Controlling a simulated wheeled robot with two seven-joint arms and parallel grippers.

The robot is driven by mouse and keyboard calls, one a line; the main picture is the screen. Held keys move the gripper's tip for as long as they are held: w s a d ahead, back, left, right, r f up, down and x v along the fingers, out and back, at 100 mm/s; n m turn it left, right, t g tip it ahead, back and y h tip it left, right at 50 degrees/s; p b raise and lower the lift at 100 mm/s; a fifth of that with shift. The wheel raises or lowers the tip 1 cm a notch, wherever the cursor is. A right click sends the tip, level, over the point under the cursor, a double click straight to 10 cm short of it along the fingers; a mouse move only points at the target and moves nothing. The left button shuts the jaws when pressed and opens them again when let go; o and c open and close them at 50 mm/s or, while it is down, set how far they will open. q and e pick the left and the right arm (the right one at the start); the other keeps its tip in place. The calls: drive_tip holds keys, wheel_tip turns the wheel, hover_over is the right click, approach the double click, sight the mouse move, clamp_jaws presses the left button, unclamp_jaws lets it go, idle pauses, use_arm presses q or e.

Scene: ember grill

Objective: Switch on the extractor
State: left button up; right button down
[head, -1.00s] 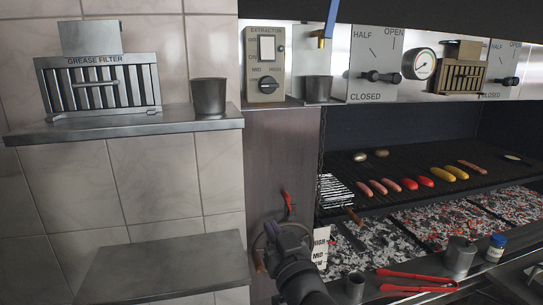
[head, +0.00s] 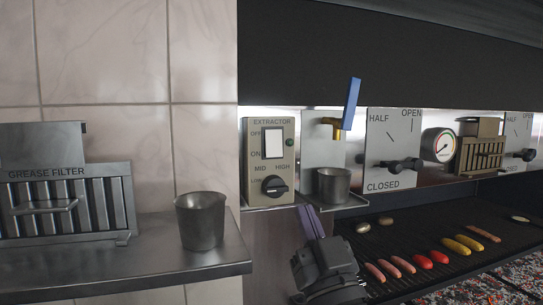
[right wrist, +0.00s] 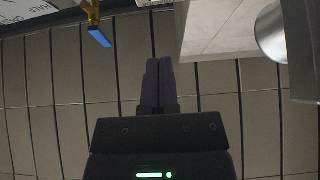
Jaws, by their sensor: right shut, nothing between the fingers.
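My right gripper (head: 309,221) is below and right of the knob, fingers pointing up, apart from the panel. In the right wrist view its two purple fingers (right wrist: 158,82) are together and empty. My left gripper is not in view.
A metal cup (head: 334,185) stands on a small ledge right of the panel, close to my gripper. A brass tap with a blue lever (head: 352,103) is above it. A shelf at left holds another cup (head: 201,221) and the grease filter (head: 66,203). Sausages (head: 403,264) lie on the grill.

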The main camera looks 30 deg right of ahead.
sight(275, 149)
drive_tip(key=p+x, duration=0.1)
drive_tip(key=x, duration=0.3)
drive_tip(key=p+x, duration=0.2)
drive_tip(key=x, duration=0.1)
drive_tip(key=w+f+p+x, duration=0.1)
drive_tip(key=p+x, duration=0.1)
drive_tip(key=x, duration=0.2)
drive_tip(key=shift+w+d+r, duration=0.1)
drive_tip(key=shift+w+d, duration=0.25)
drive_tip(key=shift+w, duration=0.5)
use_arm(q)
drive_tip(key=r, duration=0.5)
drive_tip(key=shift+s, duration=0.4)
use_arm(e)
drive_tip(key=shift+f, duration=0.2)
